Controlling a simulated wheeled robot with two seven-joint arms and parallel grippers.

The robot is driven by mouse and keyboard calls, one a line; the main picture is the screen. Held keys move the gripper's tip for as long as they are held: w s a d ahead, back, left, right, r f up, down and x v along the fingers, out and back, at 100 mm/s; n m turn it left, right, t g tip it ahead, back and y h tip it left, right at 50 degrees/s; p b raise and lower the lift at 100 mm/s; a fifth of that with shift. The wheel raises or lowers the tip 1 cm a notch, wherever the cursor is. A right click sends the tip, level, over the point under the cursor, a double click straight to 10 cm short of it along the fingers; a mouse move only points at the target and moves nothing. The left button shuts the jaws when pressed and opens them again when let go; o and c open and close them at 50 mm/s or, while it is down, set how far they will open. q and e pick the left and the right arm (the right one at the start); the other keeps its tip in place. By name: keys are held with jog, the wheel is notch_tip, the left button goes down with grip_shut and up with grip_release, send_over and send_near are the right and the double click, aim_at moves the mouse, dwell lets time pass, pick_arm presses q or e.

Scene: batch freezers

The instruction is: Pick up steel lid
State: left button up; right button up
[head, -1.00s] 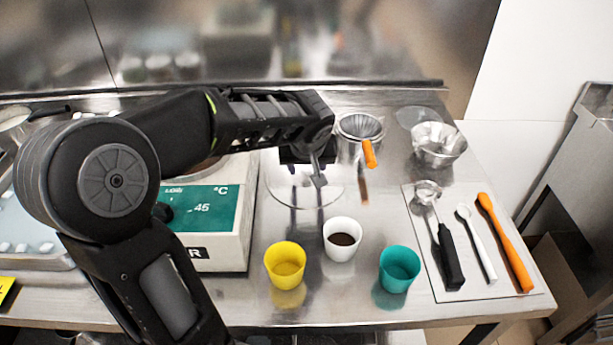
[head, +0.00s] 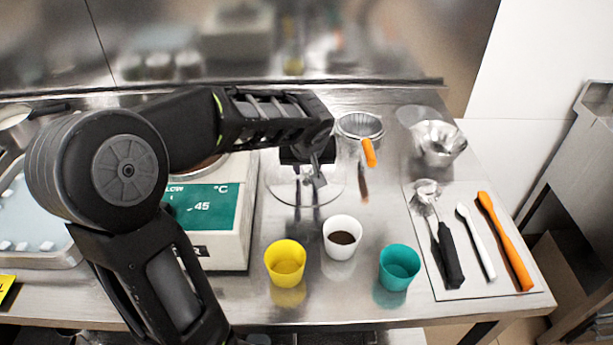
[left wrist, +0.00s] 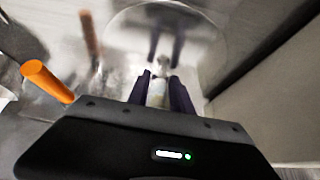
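The steel lid (head: 278,188) is a flat, shiny, round disc on the steel table, right of the white appliance. It also shows in the left wrist view (left wrist: 205,48) as a reflective disc mirroring my fingers. My left gripper (head: 309,178) points down over the lid's middle, fingers a little apart. In the left wrist view the dark fingers (left wrist: 160,85) flank a small pale upright piece, probably the lid's knob. Blur hides whether they touch it. The lid appears to lie on the table. My right gripper is out of view.
A yellow cup (head: 285,264), white cup (head: 342,238) and teal cup (head: 399,267) stand in front. The white appliance (head: 222,245) is close left. Steel bowls (head: 440,143) and a mat with tools (head: 470,285) are right.

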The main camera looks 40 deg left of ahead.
aim_at(307, 171)
pick_arm(q)
grip_shut()
jog(key=shift+r, duration=0.1)
dwell(0.3)
notch_tip(307, 171, up, 10)
dwell(0.5)
dwell(0.5)
